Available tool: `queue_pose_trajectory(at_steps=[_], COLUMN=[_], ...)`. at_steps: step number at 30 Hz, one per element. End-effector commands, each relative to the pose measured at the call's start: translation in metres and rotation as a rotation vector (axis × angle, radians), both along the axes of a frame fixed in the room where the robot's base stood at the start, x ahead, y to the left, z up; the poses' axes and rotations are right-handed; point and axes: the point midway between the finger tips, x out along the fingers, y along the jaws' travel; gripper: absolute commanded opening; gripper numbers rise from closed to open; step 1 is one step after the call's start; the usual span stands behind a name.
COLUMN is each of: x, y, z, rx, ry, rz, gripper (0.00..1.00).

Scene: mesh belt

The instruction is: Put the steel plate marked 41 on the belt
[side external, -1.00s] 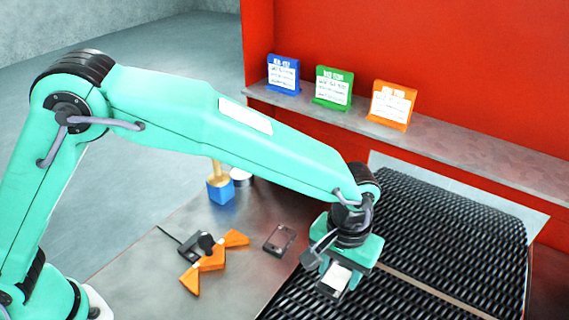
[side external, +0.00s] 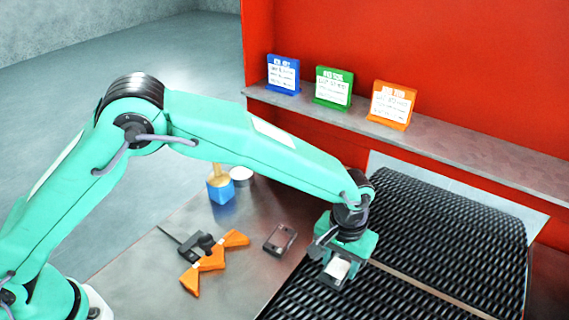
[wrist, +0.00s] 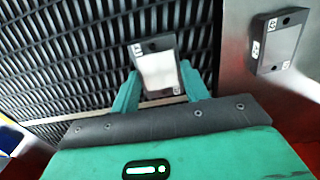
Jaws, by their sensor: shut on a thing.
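My gripper (side external: 337,268) is shut on a pale steel plate (wrist: 158,72), which sits between its two fingers. In the wrist view the plate is over the dark mesh belt (wrist: 60,50); I cannot tell whether it touches the mesh. Small marks show on it, too small to read. The belt (side external: 440,220) also fills the right of the side view. A second, darker grey plate (wrist: 280,42) with small marked labels lies on the metal table beside the belt, and it also shows in the side view (side external: 280,240).
On the table (side external: 160,285) lie an orange zigzag piece (side external: 213,264), a black corded device (side external: 195,246), a blue block with a wooden handle (side external: 221,190) and a white round item (side external: 242,175). Blue, green and orange card holders (side external: 390,104) stand on the back shelf (side external: 450,138).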

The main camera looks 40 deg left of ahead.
Motion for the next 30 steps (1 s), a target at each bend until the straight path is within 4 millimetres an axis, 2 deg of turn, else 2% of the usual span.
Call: queue_pose_trajectory(at_steps=[6,19,20,22,23,30], x=[0.000,0.001,0.000,0.000,0.000,0.000], y=[0.000,-0.001,0.000,0.000,0.000,0.000], z=[-0.016,-0.019,-0.020,-0.020,-0.020,-0.020], rx=[-0.001,-0.002,-0.001,-0.001,-0.001,-0.001], ry=[-0.002,-0.003,-0.001,-0.001,-0.001,-0.001], rz=[0.000,0.000,0.000,0.000,0.000,0.000], gripper=[0.07,0.07,0.49,0.63,0.67,0.67])
